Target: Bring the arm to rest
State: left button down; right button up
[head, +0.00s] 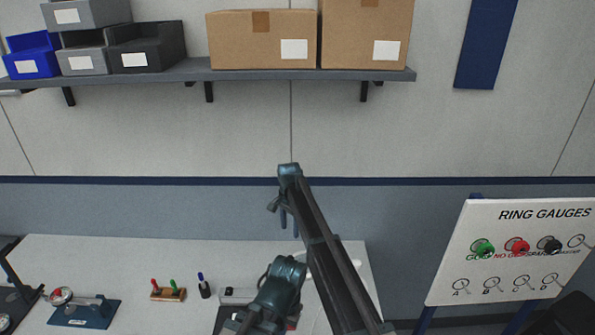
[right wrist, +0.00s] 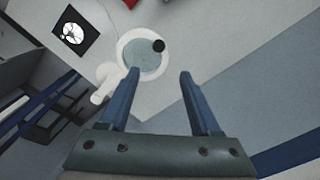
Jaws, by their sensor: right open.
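My right arm rises from the bottom of the head view, and its gripper (head: 289,224) hangs small and dark in front of the wall, above the back of the bench. In the right wrist view the two blue fingers of the gripper (right wrist: 158,77) stand wide apart with nothing between them. Beyond them lie a white bench top and floor, and the fingers touch nothing. My left gripper is not in view.
A white bench (head: 110,255) carries a blue-based fixture (head: 88,312) and a wooden marker block (head: 168,294). A white ring-shaped device (right wrist: 122,50) lies below the gripper. A ring gauge board (head: 450,245) stands right. A shelf (head: 185,75) holds boxes and bins.

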jog(key=s+d+n, duration=0.4)
jog(key=s+d, duration=0.7)
jog(key=s, duration=0.5)
jog(key=s+d+n, duration=0.4)
jog(key=s+d, duration=0.7)
jog(key=s, duration=0.5)
jog(key=s+a+f+n+b, duration=0.2)
jog(key=a+f+b, duration=0.3)
jog(key=f+b, duration=0.5)
jog(key=s+a+f+n+h+b, duration=0.1)
jog(key=s+a+f+b, duration=0.3)
jog(key=f+b, duration=0.5)
jog(key=shift+s+a+f+n+b, duration=0.3)
jog(key=shift+a+f+n+b, duration=0.1)
jog(key=shift+a+n, duration=0.35)
